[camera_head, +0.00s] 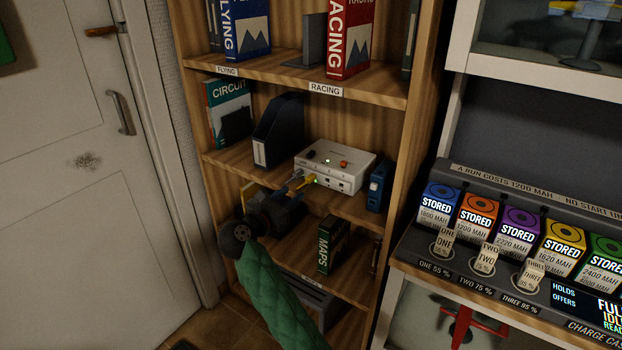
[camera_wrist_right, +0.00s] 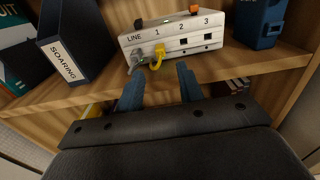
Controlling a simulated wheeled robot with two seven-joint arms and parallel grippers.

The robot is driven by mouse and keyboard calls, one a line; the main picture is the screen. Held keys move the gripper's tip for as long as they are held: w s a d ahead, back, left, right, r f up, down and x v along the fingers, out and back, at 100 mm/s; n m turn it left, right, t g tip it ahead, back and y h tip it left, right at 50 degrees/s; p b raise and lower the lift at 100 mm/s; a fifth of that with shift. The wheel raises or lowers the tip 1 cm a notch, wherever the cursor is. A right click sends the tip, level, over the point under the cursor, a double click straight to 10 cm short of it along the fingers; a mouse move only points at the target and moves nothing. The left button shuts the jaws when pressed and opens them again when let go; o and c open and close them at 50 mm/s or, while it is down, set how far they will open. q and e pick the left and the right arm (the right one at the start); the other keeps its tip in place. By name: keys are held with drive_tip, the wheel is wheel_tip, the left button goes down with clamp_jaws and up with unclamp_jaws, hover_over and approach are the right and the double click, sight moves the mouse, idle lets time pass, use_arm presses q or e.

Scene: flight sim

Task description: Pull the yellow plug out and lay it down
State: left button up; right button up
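The yellow plug (camera_wrist_right: 157,52) sits in port 1 on the front of a white box (camera_wrist_right: 180,38), with its yellow cable hanging below. It also shows in the head view (camera_head: 309,181) on the box (camera_head: 341,163). A grey plug (camera_wrist_right: 138,58) sits beside it in the LINE port; ports 2 and 3 look empty. My right gripper (camera_wrist_right: 159,70) is open, with its blue fingers apart, one on each side below the yellow plug. Nothing shows held between them. In the head view the right gripper (camera_head: 294,183) is in front of the box, partly hiding the shelf. My left gripper is not in view.
The box stands on a wooden shelf (camera_head: 226,158). A dark SOARING file (camera_head: 277,135) is left of it, a blue device (camera_head: 379,186) right. A MAPS book (camera_head: 332,245) stands below. A charging counter (camera_head: 500,270) is at the right and a door (camera_head: 70,180) at the left.

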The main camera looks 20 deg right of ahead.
sight(307, 181)
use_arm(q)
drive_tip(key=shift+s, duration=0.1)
use_arm(e)
drive_tip(key=shift+f, duration=0.1)
drive_tip(key=shift+w+d, duration=0.1)
